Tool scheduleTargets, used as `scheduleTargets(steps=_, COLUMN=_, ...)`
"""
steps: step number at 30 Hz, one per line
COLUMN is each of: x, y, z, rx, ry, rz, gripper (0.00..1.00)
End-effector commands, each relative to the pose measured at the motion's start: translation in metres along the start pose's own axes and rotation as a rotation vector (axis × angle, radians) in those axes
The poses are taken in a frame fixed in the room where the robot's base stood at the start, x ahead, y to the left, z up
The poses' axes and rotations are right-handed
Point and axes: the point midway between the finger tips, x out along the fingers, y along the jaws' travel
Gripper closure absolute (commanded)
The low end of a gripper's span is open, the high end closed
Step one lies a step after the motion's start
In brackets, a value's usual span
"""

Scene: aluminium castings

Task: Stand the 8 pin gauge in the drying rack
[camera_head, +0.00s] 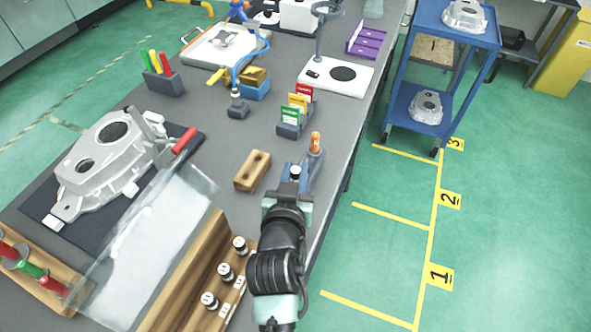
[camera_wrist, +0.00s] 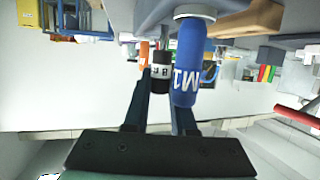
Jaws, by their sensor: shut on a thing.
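The 8 pin gauge, black with a white label marked 8, shows between my fingers in the wrist view (camera_wrist: 160,73). My gripper (camera_head: 290,186) is shut on it near the table's right edge. In the head view a small dark piece with a white top (camera_head: 295,172) shows at the fingertips. In the wrist view a blue cylinder marked M1 (camera_wrist: 190,65) stands nearer the camera and hides part of the right finger. A wooden rack (camera_head: 185,285) holds several black, white-topped pins. I cannot tell for sure which holder is the drying rack.
An orange-topped item (camera_head: 315,142) stands in a blue-grey holder just beyond my gripper. A wooden block with two holes (camera_head: 252,170) lies to the left. A card holder (camera_head: 291,125) stands behind. A casting (camera_head: 105,155) lies on a dark mat.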

Motion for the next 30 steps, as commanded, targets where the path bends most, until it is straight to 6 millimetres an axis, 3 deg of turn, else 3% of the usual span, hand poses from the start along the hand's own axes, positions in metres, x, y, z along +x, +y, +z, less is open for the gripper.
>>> scheduleTargets(steps=7, x=0.002, y=0.0, z=0.008, rx=0.0, ry=-0.001, rz=0.0, gripper=1.0)
scheduleTargets(steps=8, x=0.002, y=0.0, z=0.007, rx=0.0, ry=-0.001, rz=0.0, gripper=0.72)
scheduleTargets(steps=13, x=0.002, y=0.0, z=0.008, rx=-0.001, ry=-0.004, rz=0.0, gripper=0.42)
scheduleTargets(steps=23, x=-0.001, y=0.0, z=0.011, rx=-0.002, ry=-0.012, rz=0.001, gripper=0.41)
scheduleTargets(steps=30, x=-0.031, y=0.0, z=0.012, rx=-0.002, ry=-0.011, rz=0.0, gripper=0.41)
